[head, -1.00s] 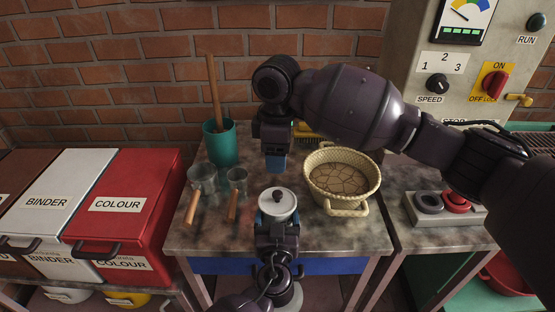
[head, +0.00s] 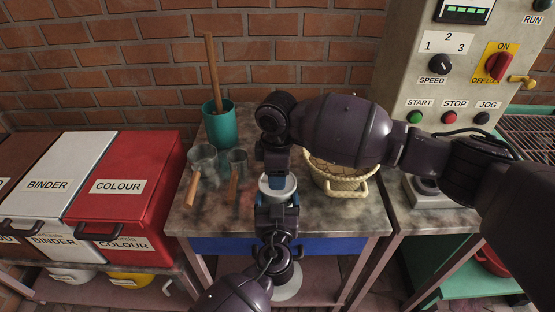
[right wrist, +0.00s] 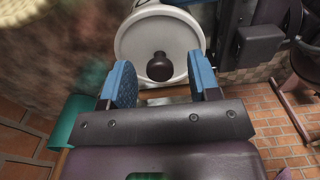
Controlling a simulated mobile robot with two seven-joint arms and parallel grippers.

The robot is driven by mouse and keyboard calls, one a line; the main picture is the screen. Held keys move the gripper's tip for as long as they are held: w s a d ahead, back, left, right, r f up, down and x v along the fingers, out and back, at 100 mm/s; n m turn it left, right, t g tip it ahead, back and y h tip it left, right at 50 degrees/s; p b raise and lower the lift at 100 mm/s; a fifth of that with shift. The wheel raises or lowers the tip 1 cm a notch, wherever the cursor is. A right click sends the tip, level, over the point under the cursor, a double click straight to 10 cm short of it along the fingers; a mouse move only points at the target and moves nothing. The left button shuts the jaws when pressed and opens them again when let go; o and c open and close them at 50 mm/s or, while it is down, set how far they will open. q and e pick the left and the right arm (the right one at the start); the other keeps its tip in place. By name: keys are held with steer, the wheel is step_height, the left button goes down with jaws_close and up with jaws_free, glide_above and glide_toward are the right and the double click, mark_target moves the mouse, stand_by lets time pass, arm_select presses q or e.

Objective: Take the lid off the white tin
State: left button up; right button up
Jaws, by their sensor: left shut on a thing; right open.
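The white tin (head: 265,187) stands upright near the front of the worktop, partly hidden by both my grippers in the head view. Its lid is on; in the right wrist view the round pale lid (right wrist: 137,42) carries a dark knob (right wrist: 160,67). My left gripper (head: 277,199) comes in from the front and is shut on the tin's body. My right gripper (head: 278,181) points down over the lid; in its wrist view its blue fingers (right wrist: 163,84) are open, one on each side of the knob, apart from it.
A cream basket (head: 345,184) stands just right of the tin, under my right arm. Glass cups with wooden handles (head: 191,188) and a teal pot (head: 221,127) are on the left. Red (head: 124,190) and white bins stand beyond. A control panel (head: 462,70) is at right.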

steer(key=shift+f, duration=0.45)
jaws_close()
steer(key=shift+r, duration=0.8)
stand_by(0.8)
steer(key=shift+r, duration=0.35)
steer(key=shift+r, duration=0.1)
steer(key=shift+r, duration=1.95)
arm_select(q)
steer(key=o, duration=1.2)
